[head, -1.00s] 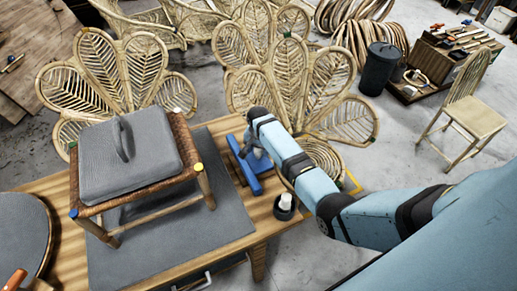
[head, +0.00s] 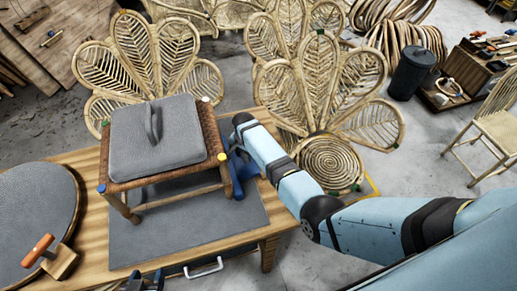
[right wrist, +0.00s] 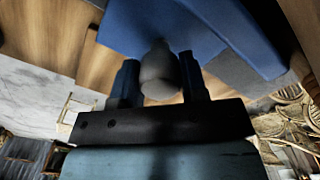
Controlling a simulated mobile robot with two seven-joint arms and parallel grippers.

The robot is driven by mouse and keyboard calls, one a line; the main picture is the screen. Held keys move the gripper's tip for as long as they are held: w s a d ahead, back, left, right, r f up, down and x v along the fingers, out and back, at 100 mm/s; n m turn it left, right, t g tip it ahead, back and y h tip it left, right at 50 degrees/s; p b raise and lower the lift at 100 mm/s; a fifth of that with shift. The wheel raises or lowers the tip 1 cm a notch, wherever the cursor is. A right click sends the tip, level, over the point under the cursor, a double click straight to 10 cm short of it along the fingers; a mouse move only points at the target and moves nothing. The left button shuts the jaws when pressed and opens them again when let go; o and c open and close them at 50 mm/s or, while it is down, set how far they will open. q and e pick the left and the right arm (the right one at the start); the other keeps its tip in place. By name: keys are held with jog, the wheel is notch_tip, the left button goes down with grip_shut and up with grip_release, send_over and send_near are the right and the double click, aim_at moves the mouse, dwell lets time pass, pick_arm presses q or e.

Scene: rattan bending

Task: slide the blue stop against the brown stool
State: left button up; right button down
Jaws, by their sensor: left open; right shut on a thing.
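The brown stool (head: 202,122) has a woven seat and stands on a grey mat on the wooden table. A grey cushion-like pad (head: 150,152) with a handle lies on its seat. The blue stop (head: 238,172) is just right of the stool's right leg, partly behind it; I cannot tell whether they touch. In the right wrist view, my right gripper (right wrist: 160,84) is shut on the stop's grey knob (right wrist: 159,68), below the blue body (right wrist: 185,22). In the head view my arm hides that grip. My left gripper (head: 146,282) is open at the bottom edge, partly cut off.
The grey mat (head: 205,235) has bare room in front of the stool. A round grey-topped piece (head: 35,215) and an orange-handled wooden tool (head: 48,258) are at the left. Rattan chair backs (head: 325,95) stand behind the table. A dark bin (head: 411,72) stands further right.

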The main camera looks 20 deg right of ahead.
jog(key=shift+a, duration=0.1)
jog(key=c, duration=0.7)
grip_release()
jog(key=shift+o, duration=0.2)
